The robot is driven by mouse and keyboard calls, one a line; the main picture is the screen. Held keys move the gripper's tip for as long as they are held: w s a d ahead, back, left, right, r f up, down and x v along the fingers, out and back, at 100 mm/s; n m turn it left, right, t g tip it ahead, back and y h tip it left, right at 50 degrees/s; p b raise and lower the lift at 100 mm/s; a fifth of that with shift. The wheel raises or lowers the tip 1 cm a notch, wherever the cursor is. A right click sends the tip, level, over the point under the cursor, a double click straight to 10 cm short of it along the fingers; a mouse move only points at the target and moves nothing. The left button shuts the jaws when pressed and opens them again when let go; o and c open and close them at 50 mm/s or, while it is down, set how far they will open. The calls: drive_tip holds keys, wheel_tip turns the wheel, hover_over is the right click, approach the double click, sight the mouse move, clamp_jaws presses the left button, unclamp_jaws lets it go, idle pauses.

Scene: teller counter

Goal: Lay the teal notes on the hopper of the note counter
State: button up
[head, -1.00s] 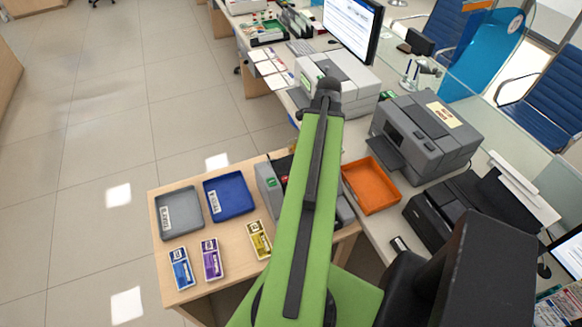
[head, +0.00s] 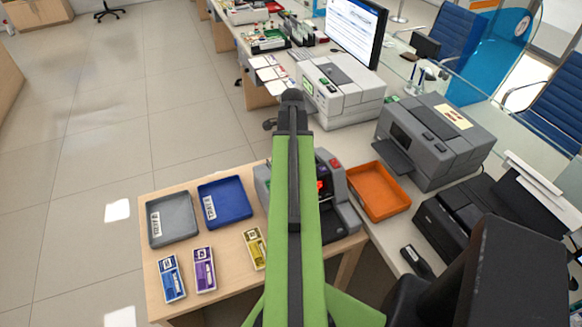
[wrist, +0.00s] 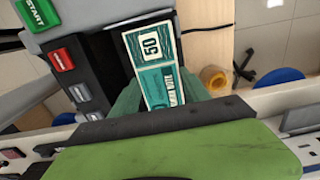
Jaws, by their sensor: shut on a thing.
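My gripper (wrist: 165,88) is shut on the teal notes (wrist: 168,82), a banded stack marked 50, seen in the wrist view. The notes stick out beyond the green fingers. The note counter (head: 336,190) is grey and black with a red display, on the wooden desk in the head view, partly hidden behind my arm. In the wrist view, its grey casing (wrist: 75,14), green START key and red key lie left of the notes. The notes overlap its dark part there; I cannot tell whether they touch it. The notes are hidden in the head view.
A grey tray (head: 151,228) and blue tray (head: 244,204) lie left of the counter, with blue (head: 171,278), purple (head: 204,269) and yellow notes (head: 254,248) in front. An orange tray (head: 360,179) and grey printer (head: 440,165) stand to the right.

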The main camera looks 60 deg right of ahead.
drive_tip(key=shift+f, duration=0.75)
drive_tip(key=o, duration=1.6)
drive_tip(key=shift+r, duration=0.1)
drive_tip(key=shift+r, duration=0.1)
wheel_tip(320, 180, up, 12)
drive_tip(key=p, duration=1.2)
